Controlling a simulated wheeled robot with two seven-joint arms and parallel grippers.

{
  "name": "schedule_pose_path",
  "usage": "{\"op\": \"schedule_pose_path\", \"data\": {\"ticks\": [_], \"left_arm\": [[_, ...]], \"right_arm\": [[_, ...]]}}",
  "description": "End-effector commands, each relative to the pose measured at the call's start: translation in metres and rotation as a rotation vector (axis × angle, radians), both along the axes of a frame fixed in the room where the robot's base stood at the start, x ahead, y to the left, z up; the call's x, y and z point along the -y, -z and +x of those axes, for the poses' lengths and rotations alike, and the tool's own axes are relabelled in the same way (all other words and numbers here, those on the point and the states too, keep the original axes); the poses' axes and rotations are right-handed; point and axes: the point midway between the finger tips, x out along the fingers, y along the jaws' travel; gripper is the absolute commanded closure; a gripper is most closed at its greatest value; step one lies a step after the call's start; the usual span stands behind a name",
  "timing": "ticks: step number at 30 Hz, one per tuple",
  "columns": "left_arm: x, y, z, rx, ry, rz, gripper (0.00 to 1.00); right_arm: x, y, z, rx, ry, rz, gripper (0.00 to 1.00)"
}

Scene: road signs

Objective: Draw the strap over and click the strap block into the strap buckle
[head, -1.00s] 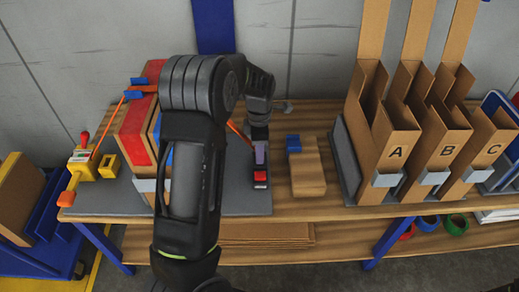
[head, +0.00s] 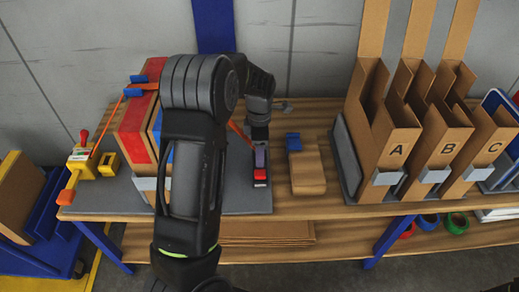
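My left arm rises in front of the box stack (head: 131,138), and its gripper (head: 260,143) points down over the right of the grey board. An orange-red strap (head: 237,130) runs from behind my arm to this gripper. A purple-grey block (head: 260,157) sits directly below the fingers, above a black and red piece (head: 260,175). I cannot tell whether the fingers hold the block, or whether block and piece are joined. The orange strap also runs from a yellow ratchet (head: 79,160) on the left to a blue corner piece (head: 133,92). My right gripper is not in view.
A small yellow piece (head: 108,163) stands beside the ratchet. A cardboard box with a blue piece (head: 293,142) lies to the right. Bins A, B and C (head: 395,150) stand further right. The grey board (head: 235,200) has bare room in front.

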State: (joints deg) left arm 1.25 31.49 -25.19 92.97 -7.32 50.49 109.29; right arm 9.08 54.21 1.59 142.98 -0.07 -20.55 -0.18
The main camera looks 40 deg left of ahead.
Motion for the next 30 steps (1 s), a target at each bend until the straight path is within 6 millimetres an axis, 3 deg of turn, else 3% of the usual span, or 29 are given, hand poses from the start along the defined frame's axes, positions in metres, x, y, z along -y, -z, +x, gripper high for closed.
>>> {"op": "schedule_pose_path", "data": {"ticks": [11, 24, 30], "left_arm": [[0.000, -0.007, 0.000, 0.001, 0.000, 0.001, 0.35], [0.000, -0.071, 0.001, 0.002, 0.000, 0.000, 0.35], [0.000, -0.078, 0.000, -0.001, 0.000, 0.000, 0.35]], "right_arm": [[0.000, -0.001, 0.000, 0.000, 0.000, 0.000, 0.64], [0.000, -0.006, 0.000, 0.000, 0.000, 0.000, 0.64], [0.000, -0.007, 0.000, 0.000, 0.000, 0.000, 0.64]]}}
